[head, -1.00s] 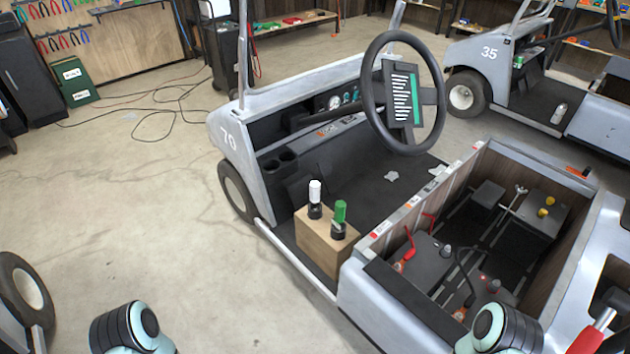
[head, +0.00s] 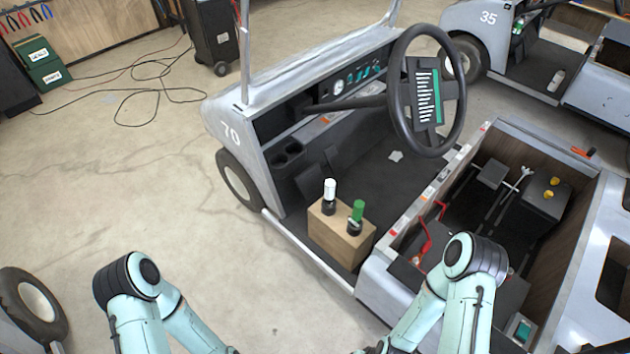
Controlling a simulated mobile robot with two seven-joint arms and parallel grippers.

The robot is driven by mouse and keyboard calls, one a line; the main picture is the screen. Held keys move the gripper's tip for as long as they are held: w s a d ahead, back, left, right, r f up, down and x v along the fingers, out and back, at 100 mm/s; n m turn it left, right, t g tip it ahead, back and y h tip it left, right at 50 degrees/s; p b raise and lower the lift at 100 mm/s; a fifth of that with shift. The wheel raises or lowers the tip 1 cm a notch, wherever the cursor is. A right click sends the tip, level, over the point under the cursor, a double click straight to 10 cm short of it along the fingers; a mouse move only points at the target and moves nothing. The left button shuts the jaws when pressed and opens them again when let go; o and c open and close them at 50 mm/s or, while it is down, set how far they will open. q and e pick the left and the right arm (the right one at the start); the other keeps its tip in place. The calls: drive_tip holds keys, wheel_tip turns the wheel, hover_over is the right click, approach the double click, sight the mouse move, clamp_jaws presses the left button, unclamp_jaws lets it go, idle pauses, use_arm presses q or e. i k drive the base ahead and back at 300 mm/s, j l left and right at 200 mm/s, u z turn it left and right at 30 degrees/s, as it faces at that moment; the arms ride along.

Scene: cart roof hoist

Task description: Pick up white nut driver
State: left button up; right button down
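The white nut driver (head: 330,190) stands upright with its white handle up and a dark collar at its base, in a wooden block (head: 328,231). A green-handled driver (head: 358,211) stands upright beside it, to the right, in the same block. The block sits on the floor of the cart numbered 70. My two arms reach in from the bottom, one on each side of the block and nearer to me. Both forearms run down past the bottom edge, so the grippers are out of the picture. Neither arm is touching the block or the drivers.
The steering wheel (head: 428,90) rises behind and right of the block. An open compartment (head: 520,180) with batteries, red cables and a wrench lies to the right. The cart's side sill (head: 305,250) runs in front of the block. Bare concrete floor (head: 120,190) is free on the left.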

sight(329, 187)
drive_tip(key=i+j, duration=0.85)
drive_tip(key=i+j+z, duration=0.15)
drive_tip(key=z, duration=0.15)
drive_tip(key=i+j+z, duration=0.1)
drive_tip(key=j+z, duration=0.2)
drive_tip(key=i+j+z, duration=0.1)
drive_tip(key=j+z, duration=0.2)
